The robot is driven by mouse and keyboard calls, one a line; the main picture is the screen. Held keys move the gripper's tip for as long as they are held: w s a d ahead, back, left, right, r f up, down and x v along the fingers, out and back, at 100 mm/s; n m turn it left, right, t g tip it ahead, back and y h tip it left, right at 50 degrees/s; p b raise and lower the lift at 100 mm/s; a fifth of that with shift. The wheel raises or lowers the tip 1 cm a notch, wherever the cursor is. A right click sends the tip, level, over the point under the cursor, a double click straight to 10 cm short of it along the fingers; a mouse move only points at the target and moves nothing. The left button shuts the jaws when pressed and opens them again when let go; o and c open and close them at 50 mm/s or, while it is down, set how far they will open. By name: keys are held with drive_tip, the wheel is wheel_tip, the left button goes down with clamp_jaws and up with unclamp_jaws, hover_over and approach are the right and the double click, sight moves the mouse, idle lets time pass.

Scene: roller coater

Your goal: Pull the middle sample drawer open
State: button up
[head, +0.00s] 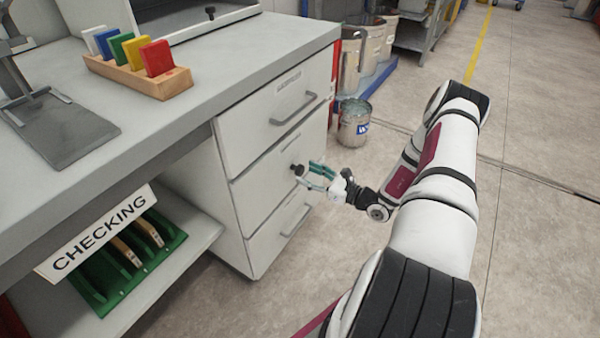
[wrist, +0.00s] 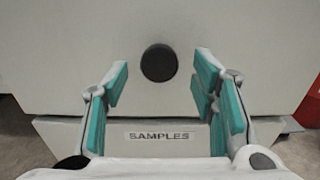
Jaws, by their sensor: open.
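The middle drawer (head: 258,192) is a plain light-grey front in the cabinet, between the top drawer and the bottom drawer, and looks closed. A round black knob (head: 296,168) sticks out from it. My gripper (head: 309,176) is open in front of this drawer, with its teal fingers pointing at the knob. In the wrist view the black knob (wrist: 158,63) shows between the two spread fingers, near their tips, with a gap on both sides. A "SAMPLES" label (wrist: 160,135) shows below the knob, past a horizontal edge.
The top drawer (head: 260,120) and bottom drawer (head: 268,243) have bar handles. A worktop (head: 225,75) holds a wooden rack (head: 135,80) of coloured plates. A metal bucket (head: 353,125) stands on the floor behind my gripper.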

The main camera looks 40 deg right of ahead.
sight(302, 171)
drive_tip(key=shift+b+x, duration=0.3)
drive_tip(key=shift+x, duration=1.6)
drive_tip(key=shift+c, duration=0.4)
clamp_jaws()
